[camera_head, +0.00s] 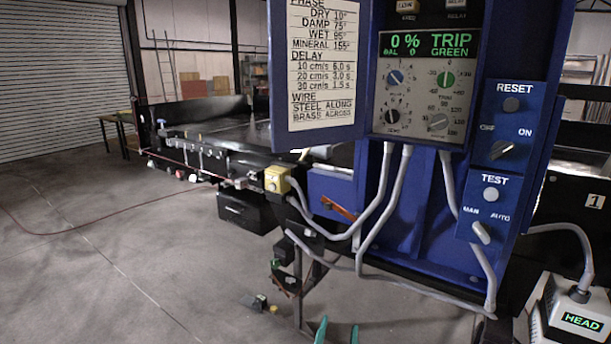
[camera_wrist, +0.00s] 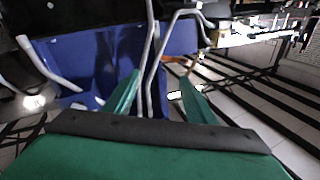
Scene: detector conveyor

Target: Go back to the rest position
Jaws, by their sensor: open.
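My gripper (camera_head: 337,331) shows only as two green fingertips at the bottom edge of the head view, low in front of the blue detector cabinet (camera_head: 430,225). In the wrist view my gripper (camera_wrist: 157,90) has its two green fingers spread apart with nothing between them. Beyond them are the blue cabinet panel (camera_wrist: 90,60) and grey conduits (camera_wrist: 150,50). In the head view the control panel (camera_head: 425,85) reads 0 % and TRIP GREEN. The RESET box (camera_head: 512,112) and the TEST box (camera_head: 487,205), each with a knob, sit at its right.
A settings chart (camera_head: 322,65) hangs left of the panel. Grey conduits (camera_head: 383,215) loop in front of the cabinet. A HEAD unit (camera_head: 575,312) is at lower right. The floor (camera_head: 110,250) at left is mostly open, with a thin red hose.

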